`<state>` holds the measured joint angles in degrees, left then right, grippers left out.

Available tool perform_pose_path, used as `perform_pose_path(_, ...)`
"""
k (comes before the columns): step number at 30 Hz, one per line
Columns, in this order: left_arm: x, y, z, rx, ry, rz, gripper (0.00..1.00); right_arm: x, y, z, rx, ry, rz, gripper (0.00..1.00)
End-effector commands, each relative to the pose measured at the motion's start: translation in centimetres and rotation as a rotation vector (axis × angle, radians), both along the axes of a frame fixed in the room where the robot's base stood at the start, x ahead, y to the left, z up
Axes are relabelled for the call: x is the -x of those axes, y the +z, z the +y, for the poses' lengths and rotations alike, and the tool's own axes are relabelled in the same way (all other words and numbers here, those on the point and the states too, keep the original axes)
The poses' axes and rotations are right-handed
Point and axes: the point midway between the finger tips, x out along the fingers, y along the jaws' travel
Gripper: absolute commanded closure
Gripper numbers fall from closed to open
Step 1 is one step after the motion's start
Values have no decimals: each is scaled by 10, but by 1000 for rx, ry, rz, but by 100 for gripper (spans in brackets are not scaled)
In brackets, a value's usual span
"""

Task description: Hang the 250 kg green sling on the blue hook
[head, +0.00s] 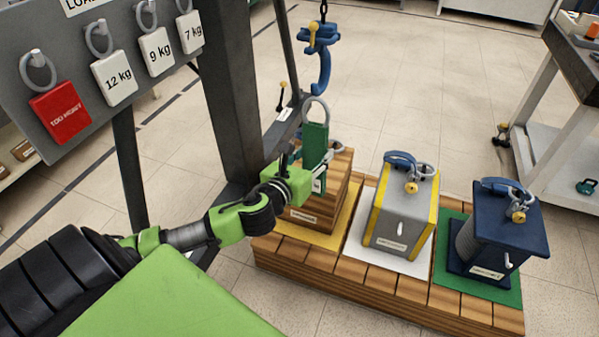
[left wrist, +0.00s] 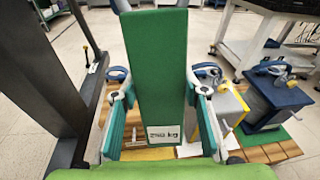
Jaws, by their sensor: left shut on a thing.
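The green sling (head: 315,143) is upright in my left gripper (head: 305,172), with its grey ring (head: 316,104) at the top. In the left wrist view the sling (left wrist: 157,70) stands between the two fingers (left wrist: 160,118), and its label reads 250 kg. My left gripper is shut on it. The blue hook (head: 321,62) hangs on a chain just above the ring. The ring's top is close to the hook's lower curve; I cannot tell whether they touch. My right gripper is not in view.
A wooden crate (head: 325,205), a grey load (head: 400,220) and a dark blue load (head: 493,235) stand on a wooden pallet (head: 375,293). A dark post (head: 232,90) and a tag board (head: 60,100) are at the left. A workbench (head: 560,120) stands at the right.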

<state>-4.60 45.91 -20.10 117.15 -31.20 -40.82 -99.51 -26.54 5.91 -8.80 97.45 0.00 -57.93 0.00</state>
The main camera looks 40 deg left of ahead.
Motion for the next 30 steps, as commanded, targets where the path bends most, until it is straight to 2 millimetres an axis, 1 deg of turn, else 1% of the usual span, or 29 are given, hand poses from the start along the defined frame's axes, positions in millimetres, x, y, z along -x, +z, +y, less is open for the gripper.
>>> perform_pose_path(1, -7, -21, 14, -3, 20, -2, 89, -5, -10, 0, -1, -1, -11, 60)
perform_pose_path(3, -14, -31, 30, 3, 46, 2, 89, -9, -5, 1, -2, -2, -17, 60)
perform_pose_path(6, -20, -39, 47, 11, 75, 5, 89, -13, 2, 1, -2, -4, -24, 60)
perform_pose_path(9, -24, -42, 58, 17, 94, 5, 89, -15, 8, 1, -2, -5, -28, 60)
perform_pose_path(12, -26, -43, 63, 21, 103, 7, 89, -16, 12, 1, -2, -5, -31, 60)
perform_pose_path(17, -31, -42, 64, 21, 103, 6, 89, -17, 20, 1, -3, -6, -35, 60)
perform_pose_path(30, -57, -42, 70, 21, 103, 6, 89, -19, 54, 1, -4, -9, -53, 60)
